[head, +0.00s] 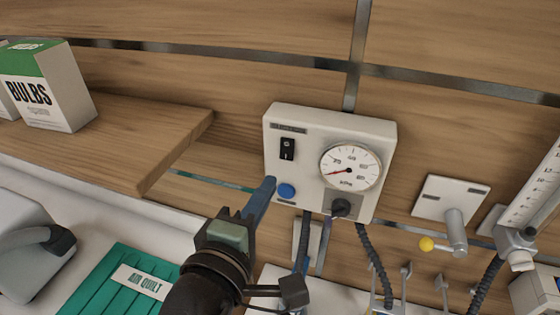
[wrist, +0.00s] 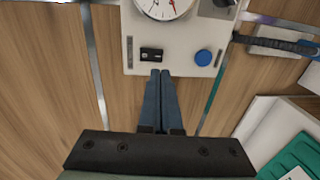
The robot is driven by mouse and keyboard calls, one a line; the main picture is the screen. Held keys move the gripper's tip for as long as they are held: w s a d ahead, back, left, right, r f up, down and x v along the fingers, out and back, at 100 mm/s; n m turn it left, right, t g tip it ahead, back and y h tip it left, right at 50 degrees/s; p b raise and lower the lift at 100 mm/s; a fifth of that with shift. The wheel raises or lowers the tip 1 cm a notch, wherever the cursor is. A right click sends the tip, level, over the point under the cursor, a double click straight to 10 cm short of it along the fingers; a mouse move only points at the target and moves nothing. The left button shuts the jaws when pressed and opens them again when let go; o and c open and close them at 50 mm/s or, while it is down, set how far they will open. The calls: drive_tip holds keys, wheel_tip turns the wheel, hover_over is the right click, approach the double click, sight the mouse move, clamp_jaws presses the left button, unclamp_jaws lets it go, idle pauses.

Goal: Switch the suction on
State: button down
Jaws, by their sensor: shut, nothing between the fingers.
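The suction unit (head: 312,125) is a white box on the wooden wall, labelled SUCTION. It has a black rocker switch (head: 287,149) at upper left, a round dial gauge (head: 350,166), a blue button (head: 286,190) at lower left and a dark knob (head: 341,207). My gripper (head: 270,181) is shut and empty, its blue fingertips just left of the blue button in the head view. In the wrist view, the fingertips (wrist: 161,73) show just below the rocker switch (wrist: 151,54), with the blue button (wrist: 203,57) to their right. I cannot tell whether they touch the unit.
A wooden shelf (head: 150,140) with a BULBS box (head: 48,85) is at left. A green AIR QUILT pack (head: 105,285) lies below. Dark hoses (head: 375,265) hang under the unit. A wall fitting with a yellow ball (head: 426,244) stands to the right.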

sight(286, 159)
drive_tip(key=p+x, duration=0.1)
drive_tip(key=x, duration=0.4)
drive_tip(key=shift+w+d+r+p, duration=0.1)
drive_tip(key=shift+w+p, duration=0.2)
drive_tip(key=shift+p, duration=0.1)
drive_tip(key=shift+w+d+f, duration=0.15)
drive_tip(key=shift+w+f, duration=0.05)
drive_tip(key=shift+w, duration=0.3)
drive_tip(key=shift+w+f+b, duration=0.1)
drive_tip(key=shift+f+b, duration=0.15)
drive_tip(key=shift+b, duration=0.2)
drive_tip(key=shift+r, duration=0.25)
drive_tip(key=shift+f, duration=0.15)
